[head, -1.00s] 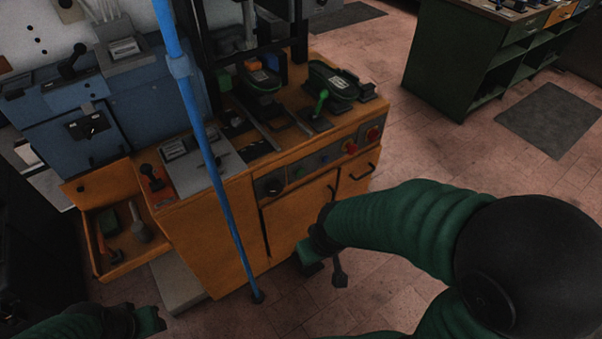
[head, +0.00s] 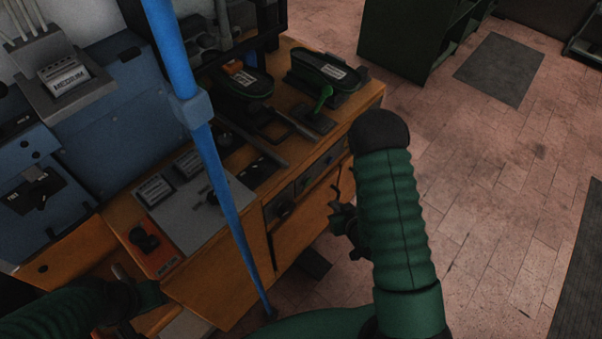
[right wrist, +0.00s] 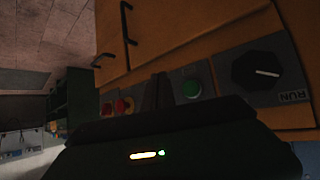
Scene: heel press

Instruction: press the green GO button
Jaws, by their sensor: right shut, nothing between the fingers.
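The green button (right wrist: 192,88) is round and sits on a grey front panel in the right wrist view, just right of my shut, empty fingers. My right gripper (right wrist: 158,92) shows there as dark fingertips between the green button and two red buttons (right wrist: 115,106). Contact with the panel cannot be told. In the head view my right gripper (head: 342,216) is in front of the orange bench (head: 225,265), partly behind my forearm; the green button cannot be made out there. My left gripper (head: 150,295) is at lower left, its jaws unclear.
A black knob (right wrist: 258,70) marked RUN is right of the green button. Black handles (right wrist: 127,22) are on the bench doors. A blue pole (head: 205,140) stands before the bench.

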